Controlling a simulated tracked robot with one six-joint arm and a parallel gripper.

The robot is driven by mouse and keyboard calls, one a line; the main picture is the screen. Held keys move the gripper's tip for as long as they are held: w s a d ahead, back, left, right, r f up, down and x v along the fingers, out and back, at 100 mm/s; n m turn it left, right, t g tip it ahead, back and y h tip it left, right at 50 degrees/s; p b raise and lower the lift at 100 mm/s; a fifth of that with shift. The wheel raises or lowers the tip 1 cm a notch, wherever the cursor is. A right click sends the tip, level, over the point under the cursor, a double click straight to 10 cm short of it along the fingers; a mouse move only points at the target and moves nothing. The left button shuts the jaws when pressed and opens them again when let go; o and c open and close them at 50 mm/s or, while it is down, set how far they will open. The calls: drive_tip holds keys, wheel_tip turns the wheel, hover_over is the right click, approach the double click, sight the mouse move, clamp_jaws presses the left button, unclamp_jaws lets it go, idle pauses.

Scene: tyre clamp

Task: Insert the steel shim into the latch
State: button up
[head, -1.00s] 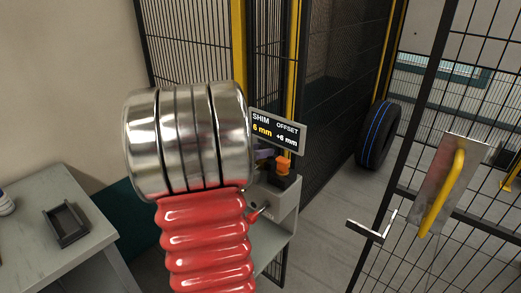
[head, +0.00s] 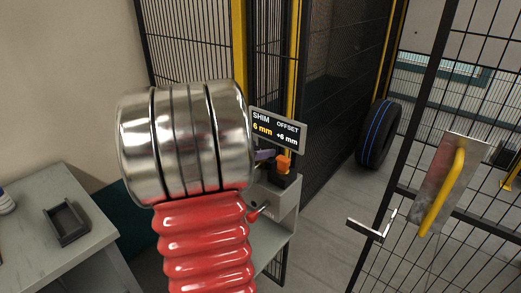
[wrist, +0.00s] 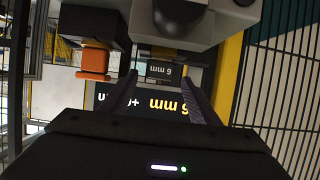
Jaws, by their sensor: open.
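My gripper (wrist: 163,76) is open in the wrist view, with its two dark fingers apart. A small grey plate labelled "6 mm" (wrist: 165,69) shows between and beyond the fingertips; it looks like the steel shim, but I cannot be sure. I cannot tell whether the fingers touch it. The latch cannot be made out for certain; a grey housing with an orange block (head: 284,163) stands below the sign in the head view. The orange block (wrist: 95,60) is left of the fingers in the wrist view. My arm hides most of the gripper in the head view.
A sign (head: 277,131) reads shim 6 mm, offset +6 mm. A grey table with a dark tray (head: 67,224) is at the left. Mesh fencing and a gate with a yellow handle (head: 441,192) stand right. A tyre (head: 378,133) stands behind.

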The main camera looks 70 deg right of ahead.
drive_tip(key=v, duration=1.2)
drive_tip(key=shift+a, duration=0.2)
drive_tip(key=shift+w, duration=0.1)
